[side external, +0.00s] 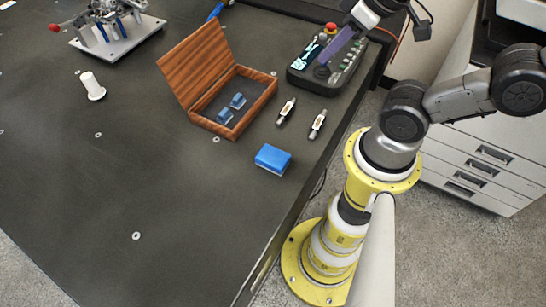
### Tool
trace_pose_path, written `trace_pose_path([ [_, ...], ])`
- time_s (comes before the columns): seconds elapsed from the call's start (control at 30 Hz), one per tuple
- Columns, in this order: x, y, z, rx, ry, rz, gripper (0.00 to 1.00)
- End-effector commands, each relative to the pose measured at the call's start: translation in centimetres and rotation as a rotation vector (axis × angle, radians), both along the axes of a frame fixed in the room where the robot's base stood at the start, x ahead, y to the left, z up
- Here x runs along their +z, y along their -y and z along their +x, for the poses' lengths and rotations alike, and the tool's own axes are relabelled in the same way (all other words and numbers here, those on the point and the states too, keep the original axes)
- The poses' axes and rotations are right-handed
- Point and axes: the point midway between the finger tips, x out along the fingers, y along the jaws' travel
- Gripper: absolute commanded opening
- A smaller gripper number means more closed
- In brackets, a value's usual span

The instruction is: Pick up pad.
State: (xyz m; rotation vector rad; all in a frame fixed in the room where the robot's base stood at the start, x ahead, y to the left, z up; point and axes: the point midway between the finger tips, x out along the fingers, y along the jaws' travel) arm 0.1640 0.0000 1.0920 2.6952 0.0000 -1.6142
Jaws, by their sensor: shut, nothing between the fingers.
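A blue block-like pad (273,159) with a paler lower edge lies flat on the dark table, in front of the wooden box. My gripper (325,62) has purple fingers and points down at the control box at the back right. It is shut and empty, well away from the pad, farther back and to the right. I cannot tell whether the fingertips touch the control box.
An open wooden box (258,106) holds small blue pieces. Two small white-and-dark probes (286,111) (317,124) lie beside it. The control box (312,78) has a red button. The front-left table (100,190) is mostly clear.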

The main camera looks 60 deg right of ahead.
Motion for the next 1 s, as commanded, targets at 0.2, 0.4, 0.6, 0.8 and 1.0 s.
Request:
trace_pose_path([
  [0.2,0.0,0.0,0.0,0.0,0.0,0.0,0.0],
  [0.4,0.0,0.0,0.0,0.0,0.0,0.0,0.25],
  [0.6,0.0,0.0,0.0,0.0,0.0,0.0,0.61],
  [0.8,0.0,0.0,0.0,0.0,0.0,0.0,0.97],
  [1.0,0.0,0.0,0.0,0.0,0.0,0.0,1.0],
])
